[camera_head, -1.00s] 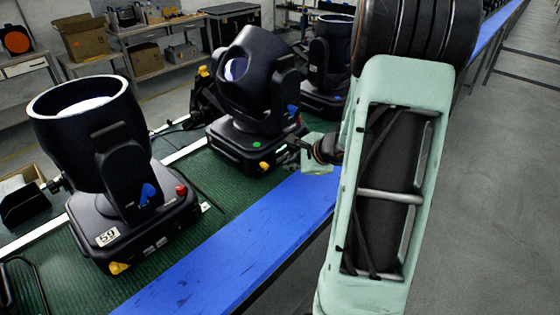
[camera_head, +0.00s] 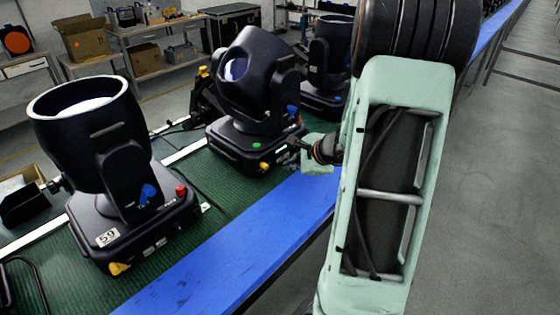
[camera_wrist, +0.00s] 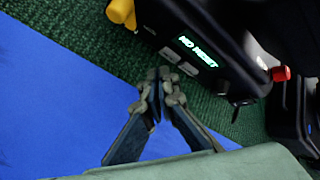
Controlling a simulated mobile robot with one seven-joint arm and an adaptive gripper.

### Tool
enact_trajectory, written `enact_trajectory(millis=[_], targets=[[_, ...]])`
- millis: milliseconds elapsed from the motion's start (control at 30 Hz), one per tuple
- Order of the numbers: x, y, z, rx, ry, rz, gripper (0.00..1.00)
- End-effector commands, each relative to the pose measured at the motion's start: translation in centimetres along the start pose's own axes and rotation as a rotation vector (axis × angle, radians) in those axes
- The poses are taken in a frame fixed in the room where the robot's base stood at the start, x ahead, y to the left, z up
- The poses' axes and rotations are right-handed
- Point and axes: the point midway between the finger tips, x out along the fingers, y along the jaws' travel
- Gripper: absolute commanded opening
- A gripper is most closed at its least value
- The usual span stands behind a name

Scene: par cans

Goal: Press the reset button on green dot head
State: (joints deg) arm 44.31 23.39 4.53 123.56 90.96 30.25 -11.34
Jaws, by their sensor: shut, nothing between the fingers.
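The moving head with the green dot (camera_head: 256,146) is a black stage light (camera_head: 255,85) on the green mat, in the middle of the head view. Its base fills the upper right of the wrist view, with a lit green display (camera_wrist: 197,52) that seems to read "NO RESET". Two small pale grey buttons (camera_wrist: 168,54) (camera_wrist: 187,69) sit beside the display. My gripper (camera_wrist: 163,86) is shut and empty, its fingertips just in front of the base's panel, near these buttons. I cannot tell whether they touch. In the head view my gripper (camera_head: 296,152) is small beside the base.
A yellow knob (camera_wrist: 121,12) and a red knob (camera_wrist: 281,73) stick out of the base. Another black light marked 59 (camera_head: 95,150) stands at left, and a third (camera_head: 328,65) behind. The blue table edge (camera_head: 235,245) runs along the front and is clear.

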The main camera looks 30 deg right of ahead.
Motion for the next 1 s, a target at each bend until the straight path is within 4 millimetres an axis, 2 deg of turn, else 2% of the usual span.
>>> enact_trajectory(millis=[1000], targets=[[0.69, -0.49, 0.49, 0.000, 0.000, 0.000, 0.00]])
